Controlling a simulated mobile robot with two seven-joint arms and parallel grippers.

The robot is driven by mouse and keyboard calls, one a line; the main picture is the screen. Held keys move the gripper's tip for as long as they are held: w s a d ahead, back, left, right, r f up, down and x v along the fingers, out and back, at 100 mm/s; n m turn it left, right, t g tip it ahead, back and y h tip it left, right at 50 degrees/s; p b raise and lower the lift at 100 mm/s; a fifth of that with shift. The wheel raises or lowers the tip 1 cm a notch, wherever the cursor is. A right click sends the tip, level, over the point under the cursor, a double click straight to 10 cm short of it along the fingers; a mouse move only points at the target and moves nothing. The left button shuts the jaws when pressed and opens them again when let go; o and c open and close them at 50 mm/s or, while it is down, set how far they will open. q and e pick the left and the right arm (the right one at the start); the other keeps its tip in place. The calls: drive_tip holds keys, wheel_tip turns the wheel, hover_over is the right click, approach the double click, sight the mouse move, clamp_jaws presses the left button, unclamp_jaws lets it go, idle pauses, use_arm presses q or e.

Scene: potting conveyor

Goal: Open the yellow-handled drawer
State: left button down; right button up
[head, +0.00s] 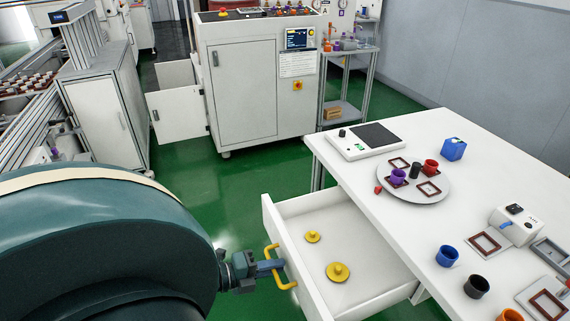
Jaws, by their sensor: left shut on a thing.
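The drawer (293,257) is under the white table and stands pulled out to the left, with its white inside showing. Its yellow handle (291,284) is on the drawer's left-hand front face. My left gripper (276,267) is at the handle and shut on its bar. Two yellow knobbed discs lie in the drawer, one farther back (312,237) and one nearer (338,272). My left arm hides the floor at lower left. My right gripper is not in view.
The white tabletop (400,215) carries a scale (366,141), a round grey plate (431,194) with small pots and frames, a blue box (453,149) and several loose pots. A white cabinet (243,90) stands behind. Green floor (235,190) is clear left of the table.

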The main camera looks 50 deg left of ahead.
use_arm(q)
drive_tip(key=shift+s, duration=0.2)
drive_tip(key=c, duration=1.8)
unclamp_jaws()
drive_tip(key=shift+c, duration=0.2)
drive_tip(key=shift+a, duration=0.1)
drive_tip(key=v, duration=1.3)
drive_tip(key=shift+s+a, duration=0.1)
